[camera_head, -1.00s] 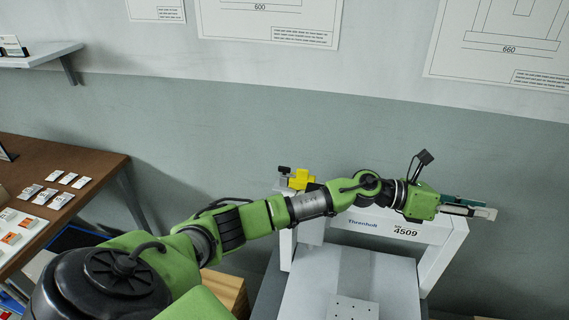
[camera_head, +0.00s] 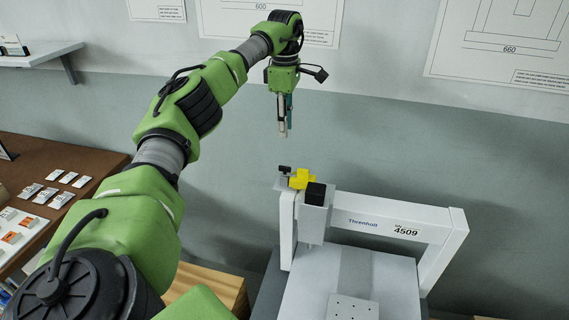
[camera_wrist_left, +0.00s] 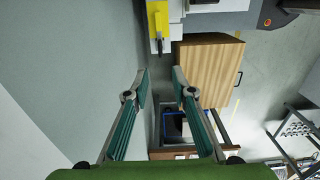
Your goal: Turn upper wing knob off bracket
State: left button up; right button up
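The yellow bracket (camera_head: 301,178) sits at the top left end of the gantry, beside the black-topped screwdriver unit (camera_head: 315,193). A small black knob (camera_head: 284,169) shows at the bracket's left side; I take it for the upper wing knob. In the left wrist view the yellow bracket (camera_wrist_left: 157,18) is at the top, with a small dark part (camera_wrist_left: 160,46) below it. My left gripper (camera_head: 284,132) points down in the air above the knob, clear of it. In the left wrist view its fingers (camera_wrist_left: 159,78) are apart with nothing between them. My right gripper is not in view.
The white gantry crossbeam (camera_head: 385,219) extends right from the bracket over a grey bed. A wooden box (camera_head: 215,287) stands low at the left. A brown table (camera_head: 95,160) with cards is farther left. The wall behind is clear near the gripper.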

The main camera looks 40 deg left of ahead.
aim_at(287, 171)
pick_arm(q)
notch_tip(287, 171, down, 14)
jog(key=shift+r+p, duration=0.15)
jog(key=shift+p, duration=0.7)
grip_shut()
